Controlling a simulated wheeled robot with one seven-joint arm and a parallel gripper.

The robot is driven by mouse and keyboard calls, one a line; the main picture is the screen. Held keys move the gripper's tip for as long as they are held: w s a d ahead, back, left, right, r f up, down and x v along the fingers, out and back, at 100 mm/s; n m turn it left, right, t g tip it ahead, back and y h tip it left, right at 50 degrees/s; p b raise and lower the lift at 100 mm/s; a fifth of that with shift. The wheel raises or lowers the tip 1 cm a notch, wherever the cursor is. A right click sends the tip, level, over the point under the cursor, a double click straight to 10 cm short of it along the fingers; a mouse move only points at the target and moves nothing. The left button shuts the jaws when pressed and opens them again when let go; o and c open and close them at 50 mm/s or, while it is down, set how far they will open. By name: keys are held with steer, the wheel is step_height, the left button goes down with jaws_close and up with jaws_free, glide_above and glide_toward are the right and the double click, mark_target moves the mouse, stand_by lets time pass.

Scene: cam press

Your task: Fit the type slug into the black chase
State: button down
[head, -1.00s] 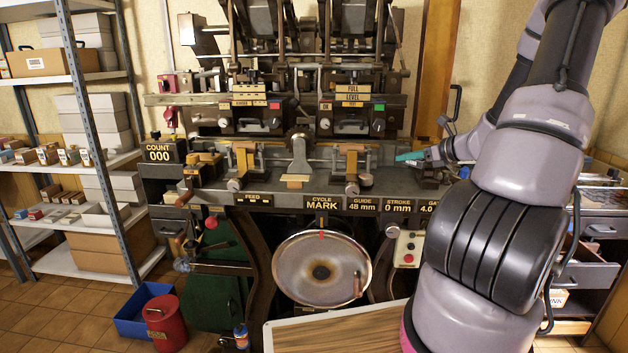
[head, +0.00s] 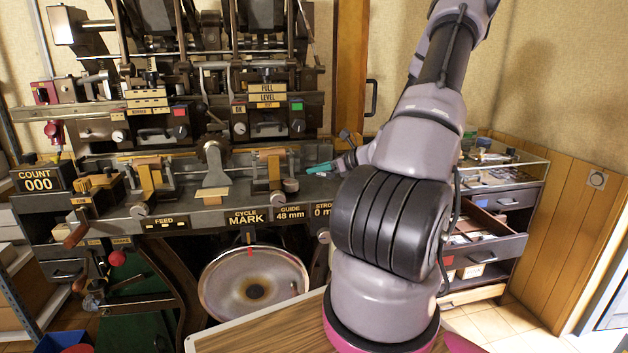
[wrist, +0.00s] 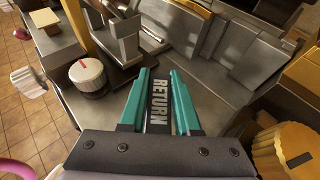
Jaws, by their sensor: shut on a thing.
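My gripper (head: 319,168), with teal fingers, is at the right end of the machine's bench in the head view. In the wrist view my gripper (wrist: 160,78) is shut on a dark bar marked RETURN in white letters, which looks like the type slug (wrist: 158,103). The slug lies lengthwise between the fingers, above a grey metal surface. In the head view the slug is too small to make out. I cannot pick out the black chase for sure in either view.
The press (head: 215,192) has a long bench with levers and knobs. A white-topped knob (wrist: 87,72) stands left of my fingers, and a yellow ribbed cylinder (wrist: 286,150) is at lower right. A drawer cabinet (head: 497,225) stands to the right of the press.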

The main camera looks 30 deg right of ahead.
mark_target(318, 186)
steer(key=shift+f, duration=1.75)
steer(key=shift+f, duration=0.15)
steer(key=c, duration=0.6)
jaws_free()
